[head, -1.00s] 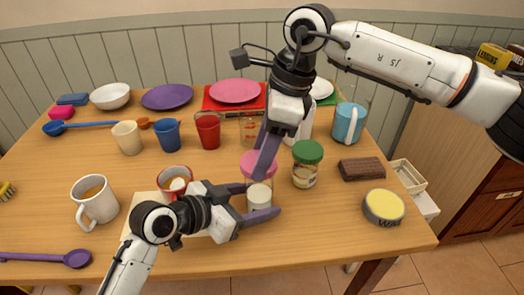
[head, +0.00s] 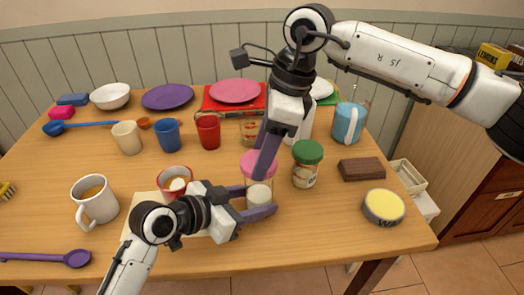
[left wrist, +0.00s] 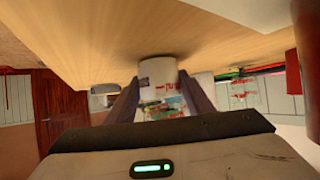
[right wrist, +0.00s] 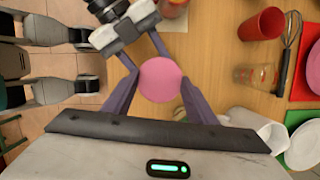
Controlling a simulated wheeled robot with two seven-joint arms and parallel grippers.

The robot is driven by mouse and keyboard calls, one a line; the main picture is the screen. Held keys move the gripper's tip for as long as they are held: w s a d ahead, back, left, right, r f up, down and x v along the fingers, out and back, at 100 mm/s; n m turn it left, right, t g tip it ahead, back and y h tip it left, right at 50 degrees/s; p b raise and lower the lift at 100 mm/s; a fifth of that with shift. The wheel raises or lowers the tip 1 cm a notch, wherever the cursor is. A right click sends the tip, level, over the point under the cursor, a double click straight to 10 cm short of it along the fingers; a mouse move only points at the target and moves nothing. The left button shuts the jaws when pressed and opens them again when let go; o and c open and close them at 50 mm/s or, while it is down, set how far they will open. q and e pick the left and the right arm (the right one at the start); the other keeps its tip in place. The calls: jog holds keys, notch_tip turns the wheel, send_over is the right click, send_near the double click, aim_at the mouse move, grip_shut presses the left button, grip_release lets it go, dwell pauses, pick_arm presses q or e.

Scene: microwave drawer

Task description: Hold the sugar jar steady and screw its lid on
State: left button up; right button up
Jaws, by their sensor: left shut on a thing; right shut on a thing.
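The sugar jar (head: 259,194) is whitish and stands upright near the front middle of the table. The pink lid (head: 262,160) sits at its top; I cannot tell how far it is threaded. My left gripper (head: 262,202) is shut around the jar's body from the left; the left wrist view shows the jar (left wrist: 158,88) with its printed label between the fingers. My right gripper (head: 265,158) comes from above and is shut on the lid. The right wrist view shows the round pink lid (right wrist: 160,80) between its fingertips. The right fingers hide part of the lid in the head view.
A green-lidded jar (head: 307,165) stands close on the right. A red mug (head: 174,178) is near my left gripper, with a white mug (head: 94,200) farther left. A brown block (head: 361,170) and yellow-topped tin (head: 384,206) lie right.

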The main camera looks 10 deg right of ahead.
jog(key=shift+f, duration=2)
dwell(4.1)
pick_arm(q)
jog(key=shift+o, duration=1.3)
jog(key=c, duration=0.7)
jog(key=shift+c, duration=1.4)
pick_arm(e)
jog(key=o, duration=1.2)
jog(key=c, duration=1.3)
